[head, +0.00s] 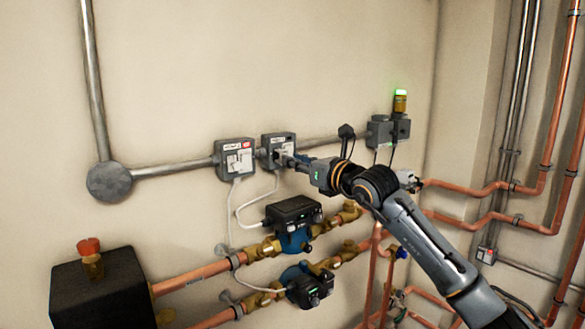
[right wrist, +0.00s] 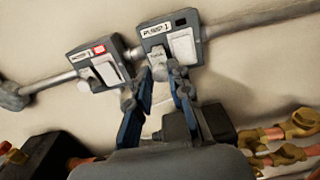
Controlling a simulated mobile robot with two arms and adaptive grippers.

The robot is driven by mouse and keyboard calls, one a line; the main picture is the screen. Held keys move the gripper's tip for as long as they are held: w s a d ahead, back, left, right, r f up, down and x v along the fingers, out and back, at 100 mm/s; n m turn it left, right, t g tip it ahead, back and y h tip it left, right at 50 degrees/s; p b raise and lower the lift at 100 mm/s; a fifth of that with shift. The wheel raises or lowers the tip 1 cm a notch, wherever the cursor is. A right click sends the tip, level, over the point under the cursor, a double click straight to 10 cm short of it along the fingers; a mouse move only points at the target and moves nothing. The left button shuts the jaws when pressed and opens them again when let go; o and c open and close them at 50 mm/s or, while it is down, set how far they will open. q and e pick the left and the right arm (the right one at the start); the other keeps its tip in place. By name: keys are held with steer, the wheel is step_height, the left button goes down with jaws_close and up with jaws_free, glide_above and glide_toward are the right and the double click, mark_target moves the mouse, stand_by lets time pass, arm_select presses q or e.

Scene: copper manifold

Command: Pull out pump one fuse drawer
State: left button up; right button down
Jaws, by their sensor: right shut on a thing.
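The grey pump one switch box (head: 278,148) is on the wall, the right one of two. In the right wrist view the box (right wrist: 168,40) shows a "PUMP 1" label, a white panel and a small fuse drawer (right wrist: 157,54) low on its front. My right gripper (head: 286,160) reaches the box from the right. In the right wrist view its blue fingers (right wrist: 164,78) stand either side of the drawer's lower part, shut on it. The fingers and the small size hide how far out the drawer sits. My left gripper is not in view.
A similar grey box (head: 236,158) with a red mark is just left. White cables hang from the boxes to two pumps (head: 294,212) on copper pipes below. A green-lit beacon (head: 400,100) is at the right. The wall above is clear.

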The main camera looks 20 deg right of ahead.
steer(key=shift+f, duration=0.2)
steer(key=c, duration=1.4)
jaws_free()
steer(key=shift+o, duration=0.9)
steer(key=shift+s+d+r, duration=0.1)
steer(key=shift+s, duration=0.05)
steer(key=v, duration=1.2)
steer(key=shift+s, duration=0.15)
steer(key=shift+r, duration=0.1)
